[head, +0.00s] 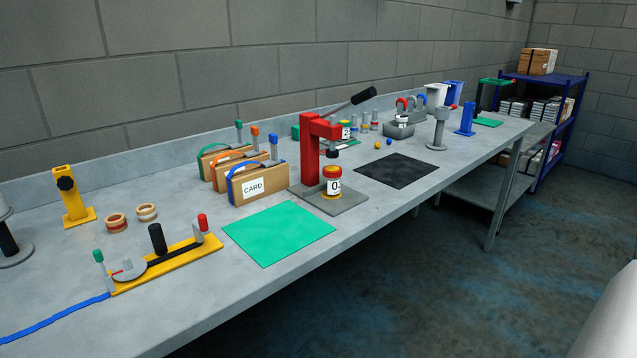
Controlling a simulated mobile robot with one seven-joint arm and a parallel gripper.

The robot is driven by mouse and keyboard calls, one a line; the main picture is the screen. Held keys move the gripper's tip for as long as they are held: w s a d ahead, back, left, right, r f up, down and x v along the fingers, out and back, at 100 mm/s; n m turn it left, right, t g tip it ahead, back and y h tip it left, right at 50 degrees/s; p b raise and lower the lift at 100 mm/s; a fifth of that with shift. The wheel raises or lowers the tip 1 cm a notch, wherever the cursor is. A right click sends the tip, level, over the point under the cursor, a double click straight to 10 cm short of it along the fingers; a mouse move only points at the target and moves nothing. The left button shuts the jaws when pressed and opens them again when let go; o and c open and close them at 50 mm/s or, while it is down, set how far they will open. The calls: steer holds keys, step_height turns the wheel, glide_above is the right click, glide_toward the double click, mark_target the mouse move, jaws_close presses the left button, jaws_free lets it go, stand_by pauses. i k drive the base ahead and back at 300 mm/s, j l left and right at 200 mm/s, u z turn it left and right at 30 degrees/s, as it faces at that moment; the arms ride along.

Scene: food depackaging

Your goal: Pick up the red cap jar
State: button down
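A jar with a red cap (333,184) stands upright on the grey base of a red press, near the front edge of the bench. Its white label shows a "0" and part of another mark, and a yellow ring shows around its foot. The red press (311,150) rises just behind and to the left of the jar, with its head above the cap. My gripper is not in this view. A pale rounded shape at the lower right edge is too cut off to identify.
A green mat (277,233) lies left of the jar, and a black mat (397,169) to its right. Card boxes (257,186) stand behind the green mat. A yellow fixture (170,264) sits at front left. The long grey bench (330,257) has a clear front strip.

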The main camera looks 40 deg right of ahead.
mark_target(332, 186)
steer(key=i+l, duration=0.1)
steer(key=l, duration=0.4)
steer(key=i+l, duration=0.1)
steer(key=l, duration=0.9)
steer(key=i+l+u, duration=0.1)
steer(key=l, duration=0.4)
steer(key=i+l, duration=0.15)
steer(key=i, duration=0.25)
